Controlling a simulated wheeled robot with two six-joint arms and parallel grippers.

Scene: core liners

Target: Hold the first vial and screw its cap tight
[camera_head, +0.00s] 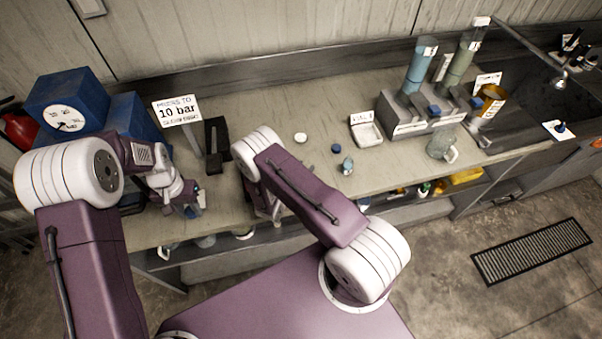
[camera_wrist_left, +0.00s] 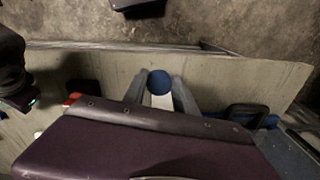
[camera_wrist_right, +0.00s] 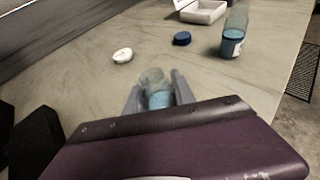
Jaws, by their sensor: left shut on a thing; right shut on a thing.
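My left gripper (camera_wrist_left: 159,88) is shut on a round blue cap (camera_wrist_left: 159,80), seen from above between the fingertips. In the head view this gripper (camera_head: 198,208) is over the left part of the bench. My right gripper (camera_wrist_right: 159,95) is shut on a clear vial (camera_wrist_right: 156,82) with blue in its lower part; I see no cap on it. The two grippers are apart. A second vial with blue contents (camera_head: 347,165) stands on the bench, beside a loose blue cap (camera_head: 336,148).
A small white round piece (camera_head: 301,137) and an open white box (camera_head: 366,131) are on the bench. Blue gauge equipment (camera_head: 68,105), a sign (camera_head: 176,110) and a black stand (camera_head: 216,140) are at left. A grey rack (camera_head: 410,118) and glass jug (camera_head: 440,146) are at right.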

